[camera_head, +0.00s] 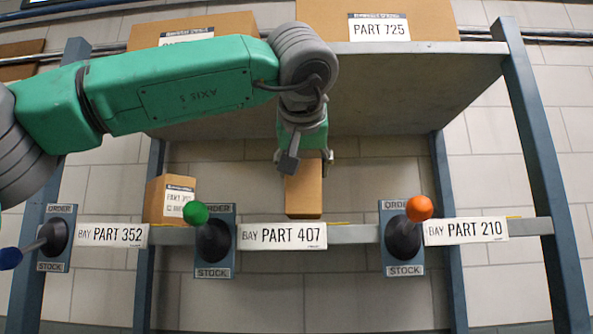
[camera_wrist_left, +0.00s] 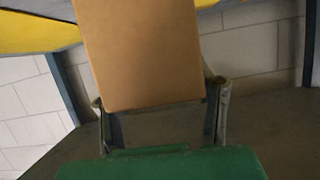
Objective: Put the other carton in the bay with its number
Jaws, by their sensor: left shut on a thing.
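A plain brown carton (camera_head: 304,195) is in my left gripper (camera_head: 304,160), behind and above the sign of bay PART 407 (camera_head: 282,236). Its number does not show. In the left wrist view the same carton (camera_wrist_left: 140,55) is between the fingers of my left gripper (camera_wrist_left: 162,112). Whether its base touches the shelf I cannot tell. Another carton (camera_head: 155,200) with a white label stands to the left, behind the rail between the PART 352 sign (camera_head: 112,234) and the green-knobbed lever. Its label is too small to read surely. My right gripper is not in view.
Levers with a green knob (camera_head: 196,213), an orange knob (camera_head: 419,207) and a blue knob (camera_head: 10,258) stand on ORDER/STOCK plates along the front rail. Large boxes, one marked PART 725 (camera_head: 379,28), sit on the upper shelf (camera_head: 420,75). The space behind the PART 210 sign (camera_head: 466,230) looks empty.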

